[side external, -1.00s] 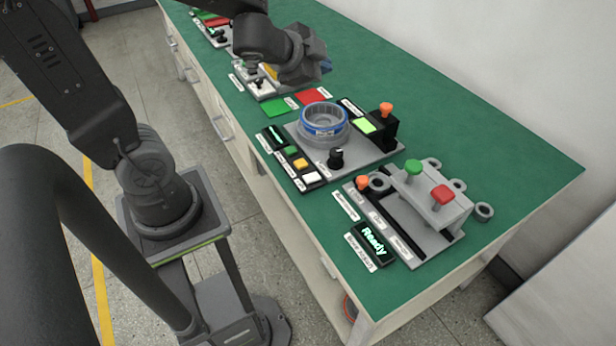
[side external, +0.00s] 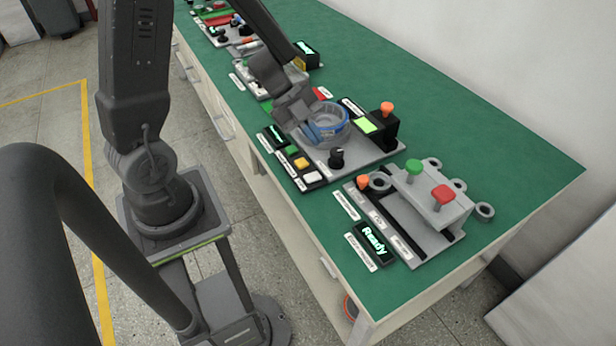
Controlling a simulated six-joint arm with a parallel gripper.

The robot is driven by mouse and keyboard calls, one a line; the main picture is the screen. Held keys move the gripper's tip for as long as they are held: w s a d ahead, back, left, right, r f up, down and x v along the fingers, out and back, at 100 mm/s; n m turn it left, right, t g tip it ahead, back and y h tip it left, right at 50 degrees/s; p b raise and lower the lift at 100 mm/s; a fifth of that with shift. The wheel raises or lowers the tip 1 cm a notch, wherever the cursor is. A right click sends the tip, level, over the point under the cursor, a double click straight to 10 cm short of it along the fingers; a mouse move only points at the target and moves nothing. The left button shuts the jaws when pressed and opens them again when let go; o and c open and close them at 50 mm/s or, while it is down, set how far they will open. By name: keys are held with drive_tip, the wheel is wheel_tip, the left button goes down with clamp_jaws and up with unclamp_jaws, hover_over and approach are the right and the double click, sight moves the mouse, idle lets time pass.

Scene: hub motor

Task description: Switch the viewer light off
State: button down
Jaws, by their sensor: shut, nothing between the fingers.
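A station with a grey plate (side external: 372,160) carries a round grey container with a blue rim (side external: 331,137), a black knob (side external: 337,155) and a lit yellow-green square (side external: 366,125) beside a black block with an orange button (side external: 387,107). A strip at its left edge holds a green button (side external: 291,150), a yellow button (side external: 301,164) and a white button (side external: 313,178). The labels are too small to read, so I cannot tell which control is the viewer light's. My gripper (side external: 299,122) is shut and empty, just left of the round container and partly covering it; contact is unclear.
In front, another station has a grey block with green (side external: 413,167) and red (side external: 442,195) buttons, several rings and a "Ready" display (side external: 374,241). More panels stand at the far end. The green table top (side external: 480,130) is clear on the right.

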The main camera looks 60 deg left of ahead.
sight(308, 179)
drive_tip(key=shift+s+f, duration=0.2)
drive_tip(key=shift+f, duration=1.25)
drive_tip(key=shift+s+f, duration=0.2)
drive_tip(key=shift+f, duration=1.25)
drive_tip(key=shift+s+f, duration=0.2)
drive_tip(key=shift+f, duration=1.25)
drive_tip(key=shift+f, duration=0.4)
drive_tip(key=shift+f, duration=0.3)
drive_tip(key=shift+r, duration=0.75)
drive_tip(key=shift+w+r, duration=0.2)
drive_tip(key=shift+r, duration=1.05)
drive_tip(key=shift+w+r, duration=0.2)
drive_tip(key=shift+r, duration=1.05)
